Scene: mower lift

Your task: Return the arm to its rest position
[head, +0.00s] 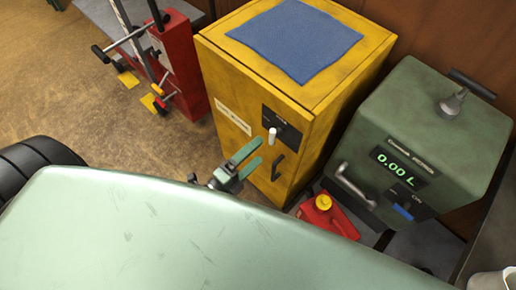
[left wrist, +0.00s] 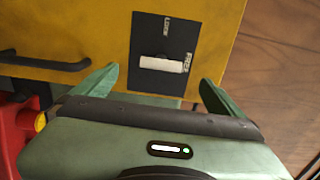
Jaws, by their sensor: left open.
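My left gripper (head: 250,160) is open and empty, with its two green fingers pointing at the front of the yellow cabinet (head: 235,85). In the left wrist view the fingers (left wrist: 155,90) stand apart on either side of a black switch panel (left wrist: 150,75). A white lever (left wrist: 162,64) on that panel points toward the FREE label, away from LOCK. The lever also shows in the head view (head: 272,134), just beyond the fingertips; no contact shows. Most of the left arm is hidden. My right gripper is not in view.
A blue cloth (head: 295,40) lies on the cabinet. A red can (head: 328,215) with a yellow cap stands by a green dispenser (head: 420,140) reading 0.00 L. A red lift-like device (head: 180,65) stands at the back left. Brown floor (head: 60,70) is open at left.

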